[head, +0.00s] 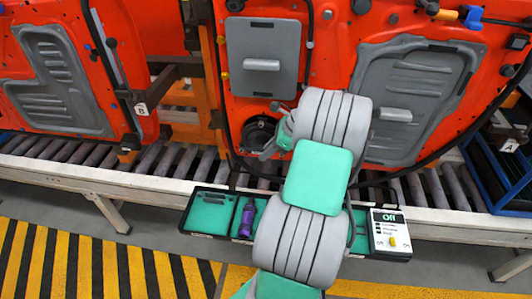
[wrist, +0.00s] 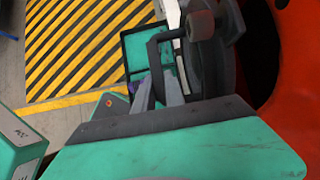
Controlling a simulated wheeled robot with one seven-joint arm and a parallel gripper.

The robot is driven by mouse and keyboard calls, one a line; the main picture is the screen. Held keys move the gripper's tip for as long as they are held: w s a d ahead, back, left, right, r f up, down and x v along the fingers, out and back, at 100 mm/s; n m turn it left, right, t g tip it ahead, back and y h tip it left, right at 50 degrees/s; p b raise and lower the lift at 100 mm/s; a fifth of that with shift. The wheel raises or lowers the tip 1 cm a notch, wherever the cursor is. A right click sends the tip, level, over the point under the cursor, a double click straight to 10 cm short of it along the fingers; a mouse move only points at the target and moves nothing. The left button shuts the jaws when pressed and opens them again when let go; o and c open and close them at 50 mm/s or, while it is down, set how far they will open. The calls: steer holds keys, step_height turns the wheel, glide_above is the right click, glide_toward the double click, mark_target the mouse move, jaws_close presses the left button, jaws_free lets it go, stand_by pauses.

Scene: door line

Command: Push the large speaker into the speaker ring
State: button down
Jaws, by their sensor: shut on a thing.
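The large speaker (head: 257,134) is a dark round part at the lower left of the middle red door in the head view. In the wrist view the speaker (wrist: 222,68) is a dark grey disc right beside the red door panel. My gripper (head: 274,143) is at the speaker's right side in the head view. In the wrist view my gripper (wrist: 178,50) is shut on the speaker at its near side. The speaker ring is largely hidden behind the speaker and my gripper. I cannot tell how deep the speaker sits or whether it touches the ring.
The red door (head: 335,20) stands over a roller conveyor (head: 180,160), with another red door (head: 110,60) at left. A black tray (head: 184,228) with teal inserts holds a purple tool (head: 247,218). An "Off" box (head: 390,240) sits at its right. Striped floor lies in front.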

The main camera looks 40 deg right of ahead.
steer(key=shift+w+d+r+p, duration=0.1)
steer(key=shift+w+d+p, duration=0.7)
steer(key=shift+d, duration=0.2)
stand_by(0.8)
stand_by(0.4)
steer(key=c, duration=1.3)
jaws_free()
steer(key=shift+s, duration=0.1)
